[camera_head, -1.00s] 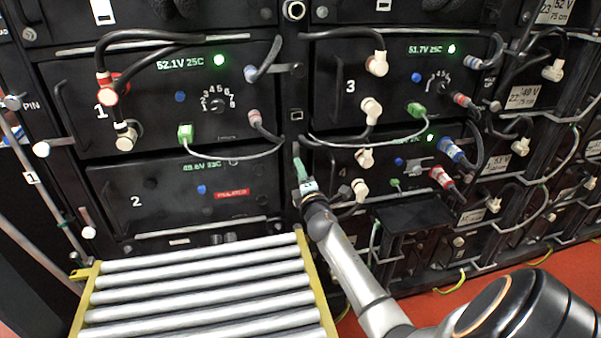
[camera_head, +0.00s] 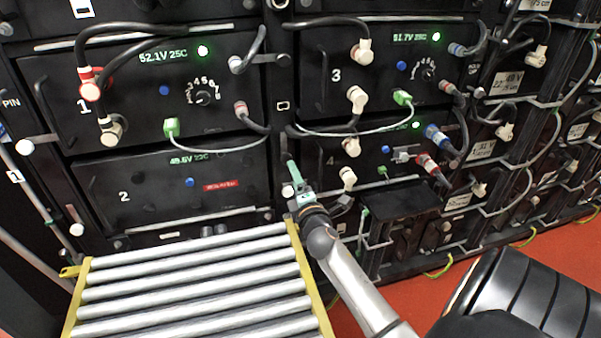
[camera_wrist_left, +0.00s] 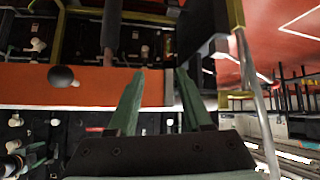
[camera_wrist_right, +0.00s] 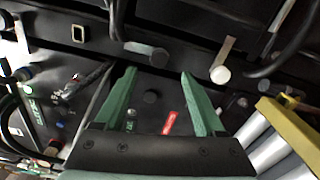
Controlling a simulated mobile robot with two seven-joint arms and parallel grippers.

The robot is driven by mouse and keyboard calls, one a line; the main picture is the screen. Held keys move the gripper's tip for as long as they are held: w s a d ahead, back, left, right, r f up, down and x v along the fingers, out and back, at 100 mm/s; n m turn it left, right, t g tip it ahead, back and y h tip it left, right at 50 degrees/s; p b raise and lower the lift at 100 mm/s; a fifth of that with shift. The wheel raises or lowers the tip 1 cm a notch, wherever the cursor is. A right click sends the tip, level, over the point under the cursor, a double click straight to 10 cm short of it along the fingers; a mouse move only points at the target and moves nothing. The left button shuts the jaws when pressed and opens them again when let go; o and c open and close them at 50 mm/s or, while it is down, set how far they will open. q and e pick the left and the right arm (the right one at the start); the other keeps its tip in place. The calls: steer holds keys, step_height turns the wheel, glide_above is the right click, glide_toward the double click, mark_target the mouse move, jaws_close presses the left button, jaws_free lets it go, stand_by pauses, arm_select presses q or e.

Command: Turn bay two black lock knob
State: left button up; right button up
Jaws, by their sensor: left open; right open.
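Bay two (camera_head: 150,185) is a black panel marked 2, with a green readout, a blue button and a red label. A black knob with a short grey bar, which looks like its lock knob, shows in the right wrist view (camera_wrist_right: 159,57), above the gap between the fingertips. In the head view it is hard to make out behind the fingers. My right gripper (camera_head: 292,170) is open and empty at bay two's right edge; its green fingers show in the right wrist view (camera_wrist_right: 157,73). My left gripper (camera_wrist_left: 160,75) is open and empty, seen only in its wrist view.
A white knob (camera_head: 288,190) sits beside my right fingers. The roller tray (camera_head: 76,290) with yellow side rails stands below bay two. Cables and plugs crowd bay one (camera_head: 130,80) above and bays three and four to the right. Red floor (camera_head: 405,270) lies at the lower right.

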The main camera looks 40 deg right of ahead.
steer(key=v, duration=0.5)
stand_by(0.4)
